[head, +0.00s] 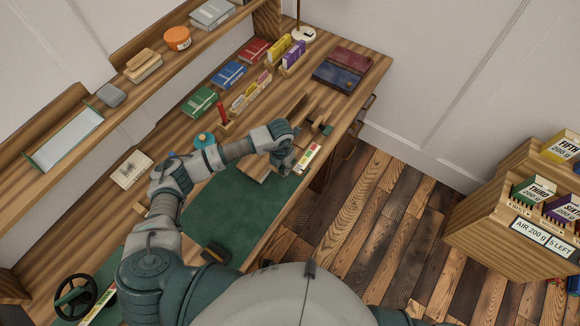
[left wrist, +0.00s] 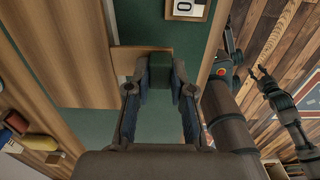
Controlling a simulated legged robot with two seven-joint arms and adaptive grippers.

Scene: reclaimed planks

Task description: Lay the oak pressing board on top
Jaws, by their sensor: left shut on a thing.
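The oak pressing board (head: 254,173) is a pale wooden slab near the far end of the green mat (head: 232,211). My left gripper (head: 283,162) is above it. In the left wrist view, my left gripper (left wrist: 160,72) is shut on a dark green block, with the board's wood (left wrist: 128,58) directly behind it. The block looks like the board's grip; the join is hidden. The fingers and arm hide part of the board, and I cannot tell what lies under it. My right gripper (left wrist: 258,77) hangs over the floor, small, with fingers apart and empty.
A small card with coloured marks (head: 308,157) lies at the desk's right edge, close to my left gripper. Wooden tools (head: 316,126) lie just beyond. Boxes, books and a teal round thing (head: 204,140) line the back. The mat's middle is clear.

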